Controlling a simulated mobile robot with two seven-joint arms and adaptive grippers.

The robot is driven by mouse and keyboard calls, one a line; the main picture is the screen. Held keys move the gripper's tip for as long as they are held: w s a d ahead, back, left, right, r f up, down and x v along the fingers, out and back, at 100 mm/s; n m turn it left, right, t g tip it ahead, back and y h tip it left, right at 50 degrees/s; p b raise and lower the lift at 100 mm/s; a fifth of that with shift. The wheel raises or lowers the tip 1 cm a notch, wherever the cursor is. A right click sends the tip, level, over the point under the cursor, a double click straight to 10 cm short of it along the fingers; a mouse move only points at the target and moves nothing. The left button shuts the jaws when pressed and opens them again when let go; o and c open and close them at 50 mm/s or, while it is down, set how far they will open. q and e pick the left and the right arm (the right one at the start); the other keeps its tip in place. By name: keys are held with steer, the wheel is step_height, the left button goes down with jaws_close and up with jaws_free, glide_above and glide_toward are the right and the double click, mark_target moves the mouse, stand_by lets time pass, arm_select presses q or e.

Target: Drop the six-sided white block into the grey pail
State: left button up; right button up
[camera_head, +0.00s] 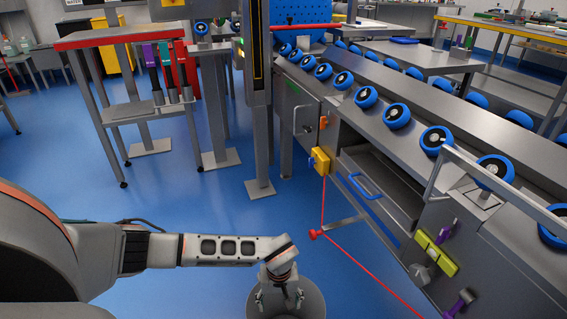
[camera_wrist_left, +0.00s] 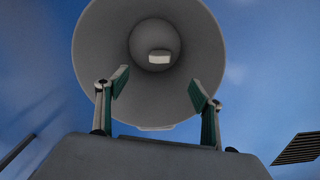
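The grey pail (camera_head: 316,303) stands at the bottom centre of the head view, cut off by the frame's lower edge. In the left wrist view I look down into the pail (camera_wrist_left: 196,35) through its round mouth. A small white block (camera_wrist_left: 159,57) lies inside at its bottom; only a pale face shows, so I cannot make out its full shape. The block is hidden in the head view. My left gripper (camera_head: 279,292) is over the pail. In the left wrist view the gripper (camera_wrist_left: 158,88) has its fingers wide apart with nothing between them. My right gripper is not in view.
A grey conveyor bench (camera_head: 388,118) with blue-rimmed wheels runs along the right, with an open drawer (camera_head: 383,190) and a red cord (camera_head: 372,271) below. Blue floor (camera_head: 190,205) is clear behind my left arm.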

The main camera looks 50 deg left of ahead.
arm_select(q)
step_height(320, 180, up, 12)
stand_by(0.6)
stand_by(0.4)
